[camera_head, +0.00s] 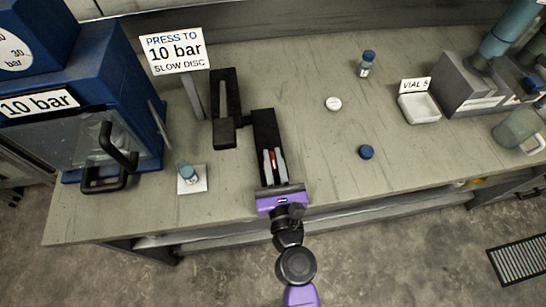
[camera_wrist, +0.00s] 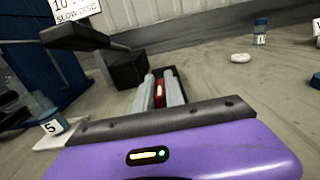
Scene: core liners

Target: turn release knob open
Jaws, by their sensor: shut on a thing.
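The release knob (camera_head: 271,157) is a small red piece at the near end of a long black block (camera_head: 265,128) on the bench. My purple gripper (camera_head: 274,158) reaches in from the front edge, its two grey fingers on either side of the knob. In the wrist view the red knob (camera_wrist: 160,95) sits between the grey fingers (camera_wrist: 160,90), and my gripper is shut on it. The fingers hide the knob's sides, so its turn angle cannot be told.
A black lever piece (camera_head: 225,110) stands left of the block, beside the "10 bar" sign (camera_head: 177,50). A blue press (camera_head: 120,90) is at the left, with a small vial (camera_head: 187,173) on a white pad. A blue cap (camera_head: 366,152) and white disc (camera_head: 333,103) lie right, with clear bench around them.

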